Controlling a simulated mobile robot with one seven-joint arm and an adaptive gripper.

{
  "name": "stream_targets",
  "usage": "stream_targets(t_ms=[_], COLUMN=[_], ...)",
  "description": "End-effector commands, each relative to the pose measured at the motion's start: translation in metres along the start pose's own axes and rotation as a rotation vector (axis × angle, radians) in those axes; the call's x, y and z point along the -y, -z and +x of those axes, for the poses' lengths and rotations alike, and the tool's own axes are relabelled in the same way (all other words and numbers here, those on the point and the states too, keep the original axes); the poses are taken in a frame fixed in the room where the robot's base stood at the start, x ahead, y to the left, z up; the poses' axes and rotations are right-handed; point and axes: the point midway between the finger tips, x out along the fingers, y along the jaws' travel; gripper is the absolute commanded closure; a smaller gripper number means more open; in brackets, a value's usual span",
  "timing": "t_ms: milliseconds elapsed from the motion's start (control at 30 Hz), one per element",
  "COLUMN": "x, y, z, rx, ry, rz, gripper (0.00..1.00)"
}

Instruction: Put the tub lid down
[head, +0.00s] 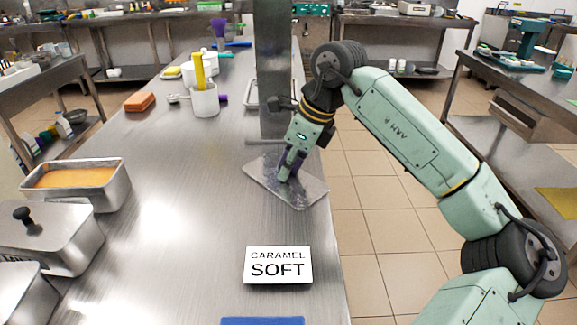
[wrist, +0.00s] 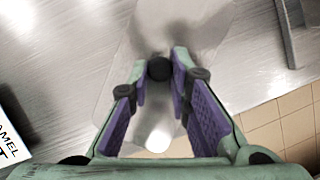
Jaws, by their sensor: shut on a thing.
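The tub lid (head: 308,193) is a flat grey metal plate near the right edge of the steel table (head: 195,200). In the wrist view the lid (wrist: 130,65) is pale and blurred, with a black knob (wrist: 159,70) between my fingertips. My gripper (head: 287,172) points down at the lid, and in the wrist view my purple-padded fingers (wrist: 160,66) are shut on the knob. I cannot tell whether the lid touches the table. An open metal tub (head: 118,190) with orange contents stands at the left.
A lidded tub (head: 55,240) stands in front of the open one. A "CARAMEL SOFT" sign (head: 278,265) lies in front of the lid. A steel column (head: 274,80) rises behind it. White containers (head: 204,101) and an orange block (head: 139,102) are farther back. The table's middle is clear.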

Motion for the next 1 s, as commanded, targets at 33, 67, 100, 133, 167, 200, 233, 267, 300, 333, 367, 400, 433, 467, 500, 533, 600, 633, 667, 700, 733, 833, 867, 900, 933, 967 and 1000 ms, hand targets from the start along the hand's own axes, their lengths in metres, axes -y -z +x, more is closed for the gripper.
stream_targets(t_ms=[33,67,100,133,167,200,233,267,300,333,367,400,433,467,500,533,600,633,667,700,733,833,867,900,933,967,1000], x=[0.000,0.000,0.000,0.000,0.000,0.000,0.000,0.000,0.000,0.000,0.000,0.000,0.000,0.000,0.000,0.000,0.000,0.000,0.000,0.000,0.000,0.001,0.001,0.001,0.001,0.001,0.001], y=[0.001,0.002,0.001,0.001,0.001,0.001,0.001,0.001,0.001,0.001,0.001,0.001,0.001,0.001,0.001,0.001,0.001,0.001,0.000,0.000,-0.001,0.000,0.000,0.000,0.001,0.000,0.001], z=[0.003,0.004,0.002,0.002,0.002,0.002,0.002,0.002,0.002,0.002,0.002,0.002,0.002,0.002,0.002,0.002,0.002,0.002,0.001,-0.001,-0.003,-0.012,-0.017,-0.024,-0.031,-0.038,-0.046], rx=[0.000,0.000,0.000,0.000,0.000,0.000,0.000,0.000,0.000,0.000,0.000,0.000,0.000,0.000,0.000,0.000,0.000,0.000,0.000,0.000,0.000,0.000,0.000,0.000,0.000,0.000,0.000], ry=[0.000,0.000,0.000,0.000,0.000,0.000,0.000,0.000,0.000,0.000,0.000,0.000,0.000,0.000,0.000,0.000,0.000,0.000,0.000,0.000,0.000,0.003,0.004,0.005,0.004,0.005,0.005], rz=[0.000,0.000,0.000,0.000,0.000,0.000,0.000,0.000,0.000,0.000,0.000,0.000,0.000,0.000,0.000,0.000,0.000,0.000,0.000,0.000,0.000,0.001,0.000,0.001,0.001,0.001,0.002], gripper=[1.00,1.00,0.79,0.77,0.75,0.72,0.71,0.69,0.66,0.64,0.62,0.61,0.61,0.61,0.61,0.61,0.61,0.61,0.61,0.61,0.61,0.61,0.61,0.61,0.61,0.61,0.61])
